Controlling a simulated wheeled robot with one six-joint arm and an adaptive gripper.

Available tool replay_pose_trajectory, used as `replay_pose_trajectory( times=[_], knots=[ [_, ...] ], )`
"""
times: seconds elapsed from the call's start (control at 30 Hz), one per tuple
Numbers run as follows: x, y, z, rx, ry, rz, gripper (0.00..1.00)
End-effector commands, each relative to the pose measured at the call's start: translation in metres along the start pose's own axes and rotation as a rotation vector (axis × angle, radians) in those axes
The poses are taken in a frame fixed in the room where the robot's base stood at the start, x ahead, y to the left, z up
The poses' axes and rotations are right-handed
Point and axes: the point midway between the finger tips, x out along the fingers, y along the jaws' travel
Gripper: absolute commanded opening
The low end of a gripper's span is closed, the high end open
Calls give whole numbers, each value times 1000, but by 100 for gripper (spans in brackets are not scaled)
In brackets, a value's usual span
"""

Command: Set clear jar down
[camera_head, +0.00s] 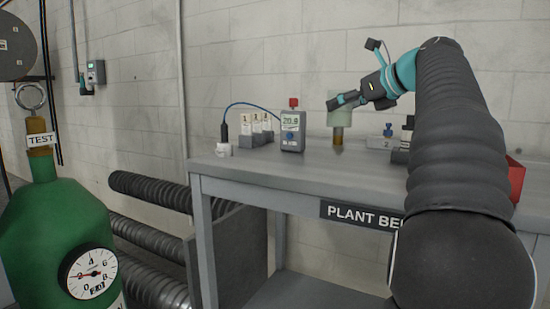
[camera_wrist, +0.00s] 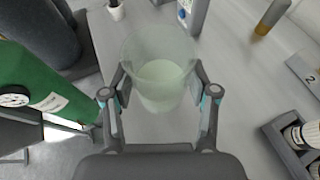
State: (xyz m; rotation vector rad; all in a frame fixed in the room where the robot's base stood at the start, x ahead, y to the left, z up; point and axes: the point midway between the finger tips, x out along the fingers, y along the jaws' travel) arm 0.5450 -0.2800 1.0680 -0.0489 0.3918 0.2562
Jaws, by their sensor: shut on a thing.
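The clear jar (camera_wrist: 160,82) is a translucent, pale greenish cup with its open rim facing the wrist camera. My gripper (camera_wrist: 161,88) is shut on it, one finger on each side. In the head view the jar (camera_head: 340,104) is held upright above the grey bench (camera_head: 235,168), beside my gripper (camera_head: 345,102). A small amber vial (camera_head: 338,136) stands on the bench and appears below the jar in that view. In the wrist view the bench top shows beneath the jar; the exact height is hard to tell.
A block marked 2 (camera_head: 384,142) and a red bin (camera_head: 515,178) are right. A green cylinder (camera_head: 55,235) stands left of the bench.

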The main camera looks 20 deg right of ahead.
Motion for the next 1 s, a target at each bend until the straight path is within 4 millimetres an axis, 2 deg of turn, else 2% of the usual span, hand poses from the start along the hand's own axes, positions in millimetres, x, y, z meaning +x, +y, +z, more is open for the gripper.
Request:
replay_pose_trajectory(
  times=[0.17,0.6,0.7,0.87,1.0],
  knots=[
    [20,7,-3,-4,0,9,0],
    [113,25,-18,-3,-1,9,0],
    [126,26,-20,-3,0,6,0],
    [134,28,-22,-3,-1,4,0],
    [139,27,-35,-1,0,3,0]
  ],
)
